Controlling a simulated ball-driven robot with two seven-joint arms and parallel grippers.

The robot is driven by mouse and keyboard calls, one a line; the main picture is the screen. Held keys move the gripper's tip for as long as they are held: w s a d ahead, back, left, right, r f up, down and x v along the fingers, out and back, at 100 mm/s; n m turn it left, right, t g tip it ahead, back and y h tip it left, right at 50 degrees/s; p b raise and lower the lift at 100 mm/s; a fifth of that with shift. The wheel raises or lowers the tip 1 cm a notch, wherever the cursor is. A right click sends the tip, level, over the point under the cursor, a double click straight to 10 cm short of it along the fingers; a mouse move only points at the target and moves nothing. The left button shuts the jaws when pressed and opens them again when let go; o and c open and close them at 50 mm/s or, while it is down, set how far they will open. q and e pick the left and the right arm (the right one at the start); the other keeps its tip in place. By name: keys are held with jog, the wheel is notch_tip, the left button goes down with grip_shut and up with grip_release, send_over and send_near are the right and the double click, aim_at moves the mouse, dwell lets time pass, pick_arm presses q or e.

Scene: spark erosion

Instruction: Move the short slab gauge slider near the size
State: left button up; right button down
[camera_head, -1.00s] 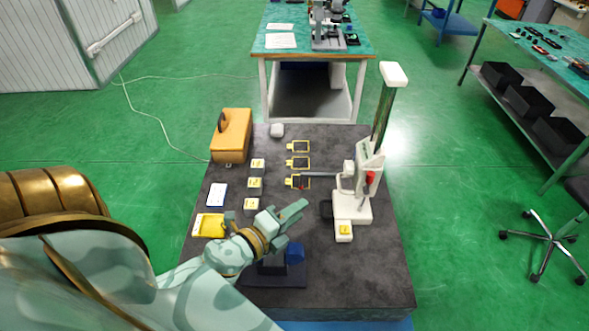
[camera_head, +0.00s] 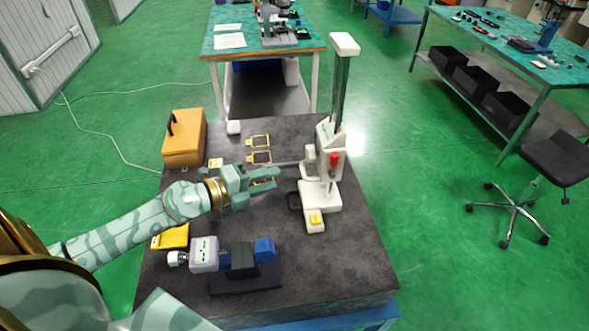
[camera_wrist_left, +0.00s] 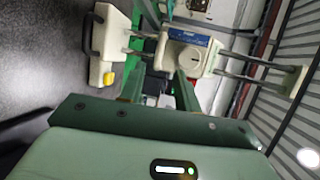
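The height gauge stands upright on the dark slab, with a white base (camera_head: 318,204), a tall column (camera_head: 340,90) and a white slider (camera_head: 328,150) carrying a red knob. A thin grey arm reaches left from the slider. My left gripper (camera_head: 268,180) is left of the gauge, just short of the slider, its fingers pointing at it. In the left wrist view its fingers (camera_wrist_left: 157,88) are apart with nothing gripped. The slider (camera_wrist_left: 187,58) shows beyond the fingertips there, and the base (camera_wrist_left: 110,45) shows sideways at upper left. My right gripper is out of view.
The dark slab (camera_head: 340,260) also carries an orange case (camera_head: 184,138), yellow frames (camera_head: 260,157), a yellow tray (camera_head: 172,238) and a grey-and-blue device (camera_head: 204,254) on a black stand. The slab's right front is clear. A stool (camera_head: 550,160) stands right.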

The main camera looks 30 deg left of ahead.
pick_arm(q)
jog(key=x, duration=0.8)
